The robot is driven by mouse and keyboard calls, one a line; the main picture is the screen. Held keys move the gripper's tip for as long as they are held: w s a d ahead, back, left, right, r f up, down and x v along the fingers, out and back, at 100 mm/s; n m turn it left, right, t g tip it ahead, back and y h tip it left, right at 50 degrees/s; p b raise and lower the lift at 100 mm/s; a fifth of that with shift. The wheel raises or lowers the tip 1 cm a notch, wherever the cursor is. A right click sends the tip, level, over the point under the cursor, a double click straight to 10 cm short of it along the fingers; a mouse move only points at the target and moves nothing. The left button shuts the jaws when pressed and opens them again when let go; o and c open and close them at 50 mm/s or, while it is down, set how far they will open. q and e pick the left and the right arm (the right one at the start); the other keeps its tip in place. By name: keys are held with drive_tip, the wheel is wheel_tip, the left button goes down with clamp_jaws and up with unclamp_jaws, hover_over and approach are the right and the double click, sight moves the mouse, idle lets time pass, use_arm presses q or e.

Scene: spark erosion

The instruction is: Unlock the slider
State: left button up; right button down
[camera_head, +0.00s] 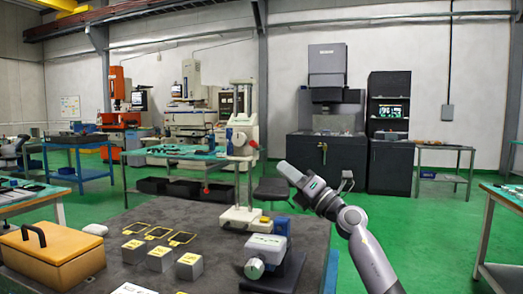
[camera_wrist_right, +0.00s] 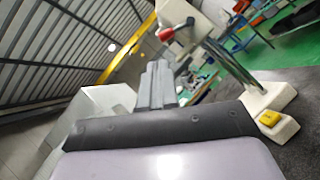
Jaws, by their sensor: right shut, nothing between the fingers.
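A stand with a white base (camera_head: 245,218) and a tall metal column rises at the back of the dark table. The wrist view shows a red knob (camera_wrist_right: 166,33) beside a white block, and the column (camera_wrist_right: 235,66) slanting down to the base. My right gripper (camera_head: 284,167) is right of the column, lower than the red knob and apart from it. Its fingers (camera_wrist_right: 156,68) are shut and empty. My left gripper is out of view.
A vise-like device (camera_head: 265,250) stands at the table's front right. Several grey blocks (camera_head: 160,258), yellow frames (camera_head: 158,232) and a tan case (camera_head: 50,248) occupy the left. Green floor (camera_head: 430,225) is open right of the table; machines stand behind.

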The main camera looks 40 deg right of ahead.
sight(255, 143)
drive_tip(key=p+x, duration=0.1)
drive_tip(key=x, duration=0.6)
drive_tip(key=shift+w+r, duration=0.1)
drive_tip(key=shift+w, duration=0.1)
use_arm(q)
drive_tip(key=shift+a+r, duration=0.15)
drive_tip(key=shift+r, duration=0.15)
use_arm(e)
drive_tip(key=shift+x, duration=1.05)
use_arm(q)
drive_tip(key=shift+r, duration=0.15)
use_arm(e)
drive_tip(key=shift+r+m+p, duration=0.15)
drive_tip(key=shift+m+p, duration=0.15)
drive_tip(key=shift+p, duration=0.15)
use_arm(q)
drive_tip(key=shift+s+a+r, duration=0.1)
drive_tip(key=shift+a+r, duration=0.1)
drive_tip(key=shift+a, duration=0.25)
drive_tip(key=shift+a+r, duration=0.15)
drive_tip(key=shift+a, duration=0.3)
use_arm(e)
drive_tip(key=shift+m+h, duration=0.3)
drive_tip(key=shift+h, duration=0.1)
